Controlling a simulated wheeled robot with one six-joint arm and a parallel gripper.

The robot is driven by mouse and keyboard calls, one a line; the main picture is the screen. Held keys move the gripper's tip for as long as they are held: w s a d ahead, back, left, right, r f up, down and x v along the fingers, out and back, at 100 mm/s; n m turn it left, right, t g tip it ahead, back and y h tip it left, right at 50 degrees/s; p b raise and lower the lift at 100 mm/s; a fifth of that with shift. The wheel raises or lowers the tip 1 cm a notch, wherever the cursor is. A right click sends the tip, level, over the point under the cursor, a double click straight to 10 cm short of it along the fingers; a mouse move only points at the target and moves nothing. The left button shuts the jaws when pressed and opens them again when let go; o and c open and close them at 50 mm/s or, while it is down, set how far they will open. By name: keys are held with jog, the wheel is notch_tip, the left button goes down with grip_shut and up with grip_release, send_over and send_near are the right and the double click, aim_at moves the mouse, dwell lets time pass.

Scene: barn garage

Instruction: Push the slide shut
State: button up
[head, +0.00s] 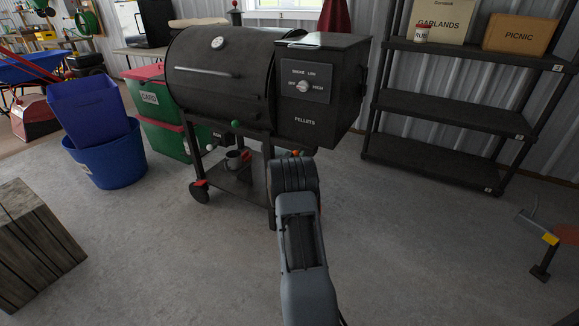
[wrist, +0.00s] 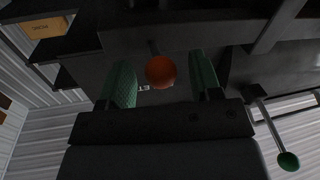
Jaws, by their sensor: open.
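A black pellet grill (head: 222,75) with a hopper marked PELLETS (head: 322,95) stands ahead. An orange ball knob (head: 295,153) shows under the hopper, just above my arm. In the wrist view the orange knob (wrist: 160,71) sits on a short dark stem between the two green fingers of my gripper (wrist: 165,80), with gaps at both sides. My gripper is open; my arm hides it in the head view. A green knob (head: 235,123) is under the barrel; a green knob on a rod (wrist: 288,161) also shows in the wrist view. I cannot tell which knob belongs to the slide.
Green and red bins (head: 160,135) and blue tubs (head: 105,160) stand left. A dark shelf rack (head: 440,100) is at right. A wooden block (head: 35,245) is front left. The floor around my arm is clear.

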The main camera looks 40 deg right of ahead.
jog(key=p+v, duration=0.2)
jog(key=v, duration=0.8)
jog(key=shift+a+r, duration=0.1)
